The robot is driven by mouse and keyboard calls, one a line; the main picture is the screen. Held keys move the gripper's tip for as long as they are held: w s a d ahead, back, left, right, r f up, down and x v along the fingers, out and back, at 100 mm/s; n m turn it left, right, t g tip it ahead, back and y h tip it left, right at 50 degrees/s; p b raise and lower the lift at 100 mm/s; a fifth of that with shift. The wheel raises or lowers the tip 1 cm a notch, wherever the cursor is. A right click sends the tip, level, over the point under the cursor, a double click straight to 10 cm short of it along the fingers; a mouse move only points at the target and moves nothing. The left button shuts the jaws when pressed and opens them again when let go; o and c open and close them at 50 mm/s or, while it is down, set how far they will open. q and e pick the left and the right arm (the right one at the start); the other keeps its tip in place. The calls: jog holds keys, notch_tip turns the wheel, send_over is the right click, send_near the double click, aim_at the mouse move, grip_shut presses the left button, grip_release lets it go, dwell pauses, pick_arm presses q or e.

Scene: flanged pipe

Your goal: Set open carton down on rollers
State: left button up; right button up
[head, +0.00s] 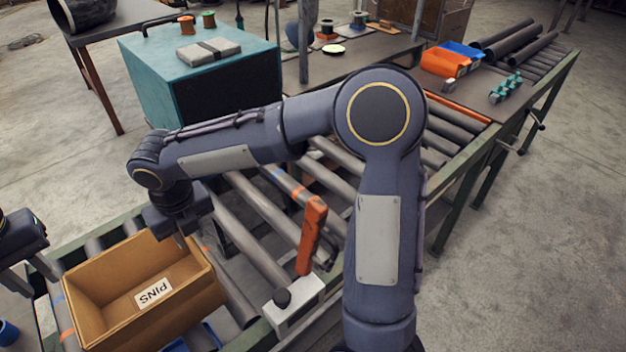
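The open carton (190,316) is brown cardboard with an empty inside and a white label reading PINS, which appears upside down. It is at the lower left of the head view, over the rollers (240,225); I cannot tell if its underside touches them. My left gripper (32,275) is at the left picture edge, beside the carton's left wall, with its two fingers apart. My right gripper (185,240) points down at the carton's far right rim. Its fingers are mostly hidden by its own body, so its grip on the wall is unclear.
An orange upright lever (311,236) and a grey box with a black knob (294,305) stand right of the carton. Blue parts (205,338) show below it. A teal cabinet (150,85) stands behind. Orange (445,62) and blue bins lie farther along the conveyor.

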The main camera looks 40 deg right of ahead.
jog(key=r, duration=0.4)
jog(key=s+r, duration=0.1)
jog(key=shift+r, duration=0.4)
jog(key=shift+f, duration=0.1)
